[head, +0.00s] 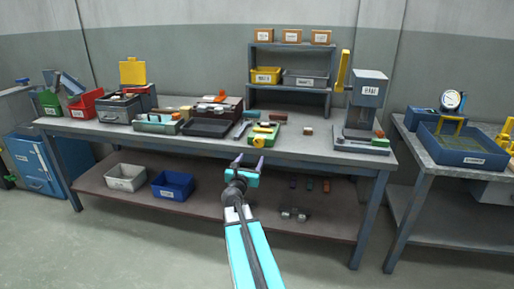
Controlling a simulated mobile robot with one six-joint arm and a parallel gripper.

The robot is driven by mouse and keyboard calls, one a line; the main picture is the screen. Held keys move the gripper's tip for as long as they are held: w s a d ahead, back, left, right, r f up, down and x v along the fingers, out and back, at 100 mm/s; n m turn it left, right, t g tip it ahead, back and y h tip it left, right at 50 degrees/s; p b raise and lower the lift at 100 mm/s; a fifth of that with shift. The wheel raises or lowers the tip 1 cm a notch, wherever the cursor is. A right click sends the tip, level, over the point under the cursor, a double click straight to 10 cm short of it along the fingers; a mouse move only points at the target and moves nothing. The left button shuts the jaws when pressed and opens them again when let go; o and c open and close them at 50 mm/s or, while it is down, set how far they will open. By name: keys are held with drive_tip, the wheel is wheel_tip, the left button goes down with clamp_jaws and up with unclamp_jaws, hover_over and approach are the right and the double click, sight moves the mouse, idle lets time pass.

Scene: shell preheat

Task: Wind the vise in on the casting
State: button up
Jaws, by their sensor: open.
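A small green fixture with yellow parts on top (264,134), which looks like the vise, sits near the front edge of the workbench, right of its middle. It is too small to tell how far its jaws stand apart or whether a casting is between them. A small brown block (308,131) lies on the bench to its right; I cannot tell if it is the casting. My gripper (249,160) is open and empty, its two purple-tipped fingers pointing toward the bench. In the picture it shows just below the fixture, in front of the bench edge.
The workbench (335,153) holds a black tray (208,128), toolboxes and a red bin (86,104) to the left. A grey press (366,105) stands right, a shelf (291,46) behind. White (125,178) and blue bins (172,185) sit below. Floor in front is clear.

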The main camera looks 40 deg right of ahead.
sight(259, 144)
drive_tip(key=shift+p+x, duration=0.35)
drive_tip(key=shift+x, duration=6.1)
drive_tip(key=c, duration=1)
drive_tip(key=shift+a, duration=0.15)
drive_tip(key=shift+c, duration=0.2)
